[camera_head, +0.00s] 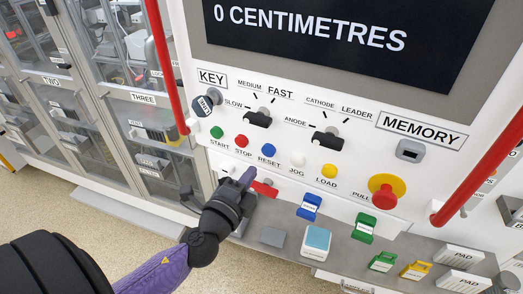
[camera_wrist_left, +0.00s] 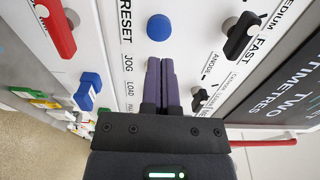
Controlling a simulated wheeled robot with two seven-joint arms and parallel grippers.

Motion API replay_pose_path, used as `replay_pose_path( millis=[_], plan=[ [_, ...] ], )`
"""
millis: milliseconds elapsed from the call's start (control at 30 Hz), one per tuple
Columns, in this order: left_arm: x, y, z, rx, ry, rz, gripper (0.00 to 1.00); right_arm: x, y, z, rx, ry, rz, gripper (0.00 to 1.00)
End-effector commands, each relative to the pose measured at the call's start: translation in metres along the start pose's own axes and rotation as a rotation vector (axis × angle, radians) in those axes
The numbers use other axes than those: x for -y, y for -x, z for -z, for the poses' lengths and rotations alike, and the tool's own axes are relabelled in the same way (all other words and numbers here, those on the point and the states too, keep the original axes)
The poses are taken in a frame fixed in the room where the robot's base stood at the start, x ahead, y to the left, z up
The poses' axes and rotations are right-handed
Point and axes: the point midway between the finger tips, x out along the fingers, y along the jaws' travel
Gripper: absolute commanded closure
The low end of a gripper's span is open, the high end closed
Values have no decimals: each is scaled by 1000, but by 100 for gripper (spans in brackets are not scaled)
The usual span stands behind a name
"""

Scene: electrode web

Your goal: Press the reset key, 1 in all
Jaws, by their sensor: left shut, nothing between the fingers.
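The reset key is a round blue button (camera_head: 269,150) on the white panel, above the label RESET. It sits between the red STOP button (camera_head: 241,141) and the white JOG button (camera_head: 297,159). In the left wrist view the blue button (camera_wrist_left: 158,27) lies just beyond my fingertips, with a small gap in the picture. My left gripper (camera_head: 247,176) is shut and empty, its purple fingers below and a little left of the blue button in the head view. The closed fingers also show in the left wrist view (camera_wrist_left: 160,64). My right gripper is not in view.
A green START button (camera_head: 217,132), a yellow LOAD button (camera_head: 329,171) and a red PULL knob (camera_head: 384,192) share the panel. Black selector knobs (camera_head: 257,119) stick out above. A grey shelf (camera_head: 340,240) with blue and green clips juts out below. Red rails (camera_head: 166,65) flank the panel.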

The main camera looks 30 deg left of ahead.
Motion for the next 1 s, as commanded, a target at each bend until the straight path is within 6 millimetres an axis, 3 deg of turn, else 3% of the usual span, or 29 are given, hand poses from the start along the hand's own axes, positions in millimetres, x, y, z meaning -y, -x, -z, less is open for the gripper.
replay_pose_path(
  millis=[100,300,767,1000],
  plan=[
    [3,-25,0,1,0,2,100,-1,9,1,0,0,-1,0],
    [0,-51,0,1,1,0,100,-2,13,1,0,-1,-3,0],
    [-1,-59,0,0,2,-1,100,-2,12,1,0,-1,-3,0],
    [0,-77,0,1,2,2,100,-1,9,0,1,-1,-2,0]
  ],
)
